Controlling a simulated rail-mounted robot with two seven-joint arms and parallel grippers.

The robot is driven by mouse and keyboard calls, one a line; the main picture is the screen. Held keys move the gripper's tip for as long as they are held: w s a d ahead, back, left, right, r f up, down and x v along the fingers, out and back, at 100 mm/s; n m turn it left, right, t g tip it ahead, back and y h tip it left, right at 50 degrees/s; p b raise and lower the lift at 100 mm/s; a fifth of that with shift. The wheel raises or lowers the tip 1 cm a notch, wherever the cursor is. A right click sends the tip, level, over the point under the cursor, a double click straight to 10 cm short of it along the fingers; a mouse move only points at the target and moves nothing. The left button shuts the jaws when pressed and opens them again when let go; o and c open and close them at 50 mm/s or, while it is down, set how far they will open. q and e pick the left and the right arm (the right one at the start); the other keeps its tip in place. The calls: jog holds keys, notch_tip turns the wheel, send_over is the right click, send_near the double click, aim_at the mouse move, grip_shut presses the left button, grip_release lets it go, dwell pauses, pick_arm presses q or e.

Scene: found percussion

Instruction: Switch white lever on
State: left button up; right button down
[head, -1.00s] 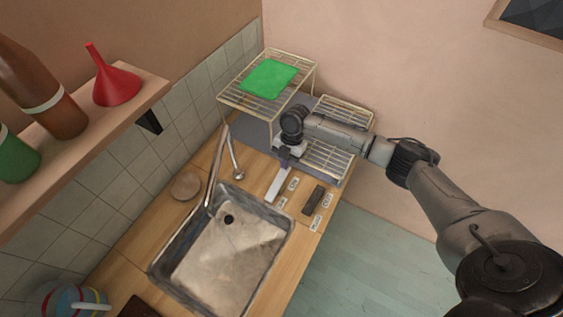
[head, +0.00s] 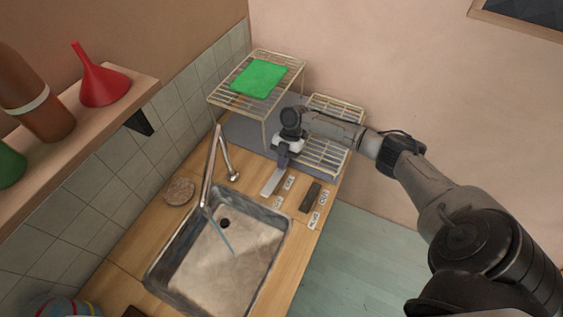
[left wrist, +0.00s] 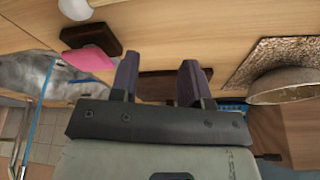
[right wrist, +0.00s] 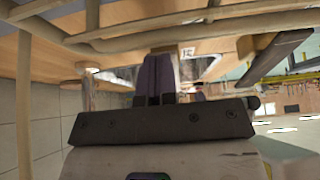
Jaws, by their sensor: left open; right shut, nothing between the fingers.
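The white lever (head: 271,183) is on the wooden counter right of the sink, among small labels, with a dark lever block (head: 310,197) to its right. My right gripper (head: 281,162) is pointing down at the far end of the white lever. Its fingers (right wrist: 155,80) are shut with nothing between them. Whether they touch the lever is hard to tell. A thin blue water stream (head: 221,236) runs from the faucet (head: 209,180) into the sink (head: 180,262). My left gripper (left wrist: 160,78) shows only in its wrist view, open and empty.
A wire rack (head: 214,101) with a green cloth (head: 258,78) stands behind my right gripper; a lower rack (head: 322,157) is close beside it. A shelf (head: 113,108) with a red funnel (head: 101,77) juts from the left wall. A bowl (left wrist: 284,86) is near my left gripper.

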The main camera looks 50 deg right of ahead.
pick_arm(q)
jog(key=shift+a, duration=0.1)
dwell(0.4)
jog(key=shift+w+d+r+p, duration=0.1)
jog(key=shift+d+r+p, duration=0.15)
jog(key=shift+r+p, duration=0.65)
jog(key=shift+a+f, duration=0.1)
jog(key=shift+a, duration=0.05)
pick_arm(e)
jog(key=v, duration=1.3)
jog(key=shift+r, duration=0.3)
pick_arm(q)
jog(key=shift+d, duration=0.25)
